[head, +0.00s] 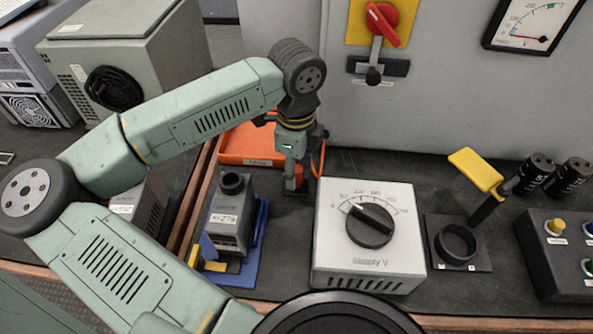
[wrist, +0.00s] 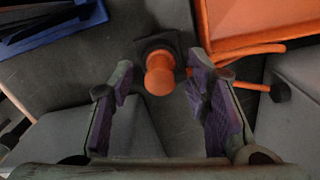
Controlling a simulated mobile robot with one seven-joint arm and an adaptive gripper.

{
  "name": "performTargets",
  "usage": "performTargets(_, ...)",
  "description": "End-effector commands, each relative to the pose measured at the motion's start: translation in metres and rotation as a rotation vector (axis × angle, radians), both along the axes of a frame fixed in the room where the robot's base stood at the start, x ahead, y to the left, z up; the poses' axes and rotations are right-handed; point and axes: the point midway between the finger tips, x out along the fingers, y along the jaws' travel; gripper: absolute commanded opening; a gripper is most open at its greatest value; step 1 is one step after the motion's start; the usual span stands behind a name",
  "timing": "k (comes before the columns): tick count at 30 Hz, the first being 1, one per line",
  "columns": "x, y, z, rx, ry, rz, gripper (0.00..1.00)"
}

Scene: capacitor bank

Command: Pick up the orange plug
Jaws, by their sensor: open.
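The orange plug (wrist: 160,74) stands on a small dark square base in the wrist view, with an orange cable running off to the right. My gripper (wrist: 162,82) is open, its two purple-padded fingers on the left and right of the plug, nearer the camera. I cannot tell from this view how far the fingertips are above it. In the head view my gripper (head: 293,185) points down beside the white supply box, and it mostly hides the plug. Part of the orange cable shows just to the right of the gripper.
An orange tray (head: 245,147) lies behind the gripper. A white supply box with a black dial (head: 330,255) stands close on the right. A grey device (head: 231,215) on a blue holder stands on the left. A black ring holder (head: 484,255) and a button box (head: 560,270) are further right.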

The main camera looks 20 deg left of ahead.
Motion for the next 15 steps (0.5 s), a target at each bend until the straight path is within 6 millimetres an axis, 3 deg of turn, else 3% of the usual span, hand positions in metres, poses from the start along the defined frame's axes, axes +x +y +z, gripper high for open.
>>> performTargets(10,-0.0001,-0.0003,-0.0101,0.0,-0.001,0.0,0.43)
performTargets(15,-0.0001,-0.0003,-0.0098,0.0,-0.001,0.0,0.32)
